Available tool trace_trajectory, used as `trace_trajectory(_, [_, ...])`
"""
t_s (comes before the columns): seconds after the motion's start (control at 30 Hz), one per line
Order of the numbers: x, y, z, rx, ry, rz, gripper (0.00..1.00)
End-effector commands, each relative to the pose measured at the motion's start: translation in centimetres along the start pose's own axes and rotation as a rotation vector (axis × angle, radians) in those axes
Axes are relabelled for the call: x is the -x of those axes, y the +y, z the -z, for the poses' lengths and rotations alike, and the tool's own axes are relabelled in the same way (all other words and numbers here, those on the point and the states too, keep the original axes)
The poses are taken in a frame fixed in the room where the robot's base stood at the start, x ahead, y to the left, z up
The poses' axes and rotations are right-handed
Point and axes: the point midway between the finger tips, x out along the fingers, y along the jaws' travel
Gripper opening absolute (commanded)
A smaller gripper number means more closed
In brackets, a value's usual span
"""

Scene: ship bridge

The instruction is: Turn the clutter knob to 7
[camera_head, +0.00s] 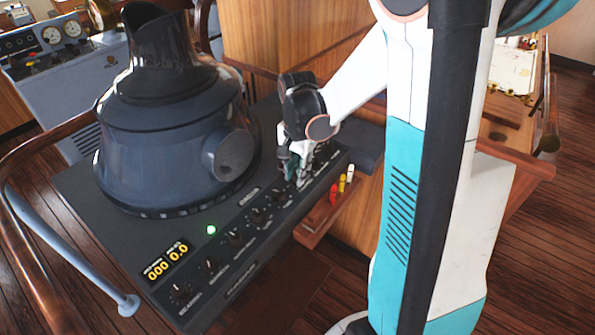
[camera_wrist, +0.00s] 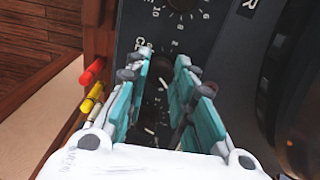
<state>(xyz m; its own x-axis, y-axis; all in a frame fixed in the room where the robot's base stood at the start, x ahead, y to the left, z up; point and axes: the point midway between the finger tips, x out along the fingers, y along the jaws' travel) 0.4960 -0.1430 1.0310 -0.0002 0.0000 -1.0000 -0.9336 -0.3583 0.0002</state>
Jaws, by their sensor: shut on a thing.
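My gripper (camera_head: 296,172) reaches down onto the far right part of the knob row on the dark radar console. In the wrist view its teal-padded fingers (camera_wrist: 163,62) stand on both sides of a dark knob (camera_wrist: 160,97) and are closed on it. The knob sits deep between the pads and its pointer cannot be read. White dial marks and numbers show around it. A label beside it begins with "C", but the rest is hidden by the finger. In the head view the fingers cover this knob.
Several other knobs, one of them nearby (camera_head: 257,217), line the panel. A large dark radar hood (camera_head: 165,130) stands behind the row. Red (camera_head: 333,193) and yellow (camera_head: 342,183) markers stand in a wooden holder at the front edge. A wooden rail curves at left.

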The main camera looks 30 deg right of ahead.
Motion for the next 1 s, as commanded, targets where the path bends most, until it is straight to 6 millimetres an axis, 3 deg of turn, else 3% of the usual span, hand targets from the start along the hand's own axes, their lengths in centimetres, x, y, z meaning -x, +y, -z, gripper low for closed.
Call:
trace_trajectory(0.3, [0.02, -0.05, 0.04, -0.141, 0.001, 0.001, 0.0])
trace_trajectory(0.9, [0.04, -0.06, 0.04, -0.176, 0.001, 0.001, 0.0])
trace_trajectory(0.93, [0.04, -0.06, 0.04, -0.176, 0.001, 0.001, 0.29])
trace_trajectory(1.0, [0.04, -0.05, 0.04, -0.175, 0.001, 0.001, 0.44])
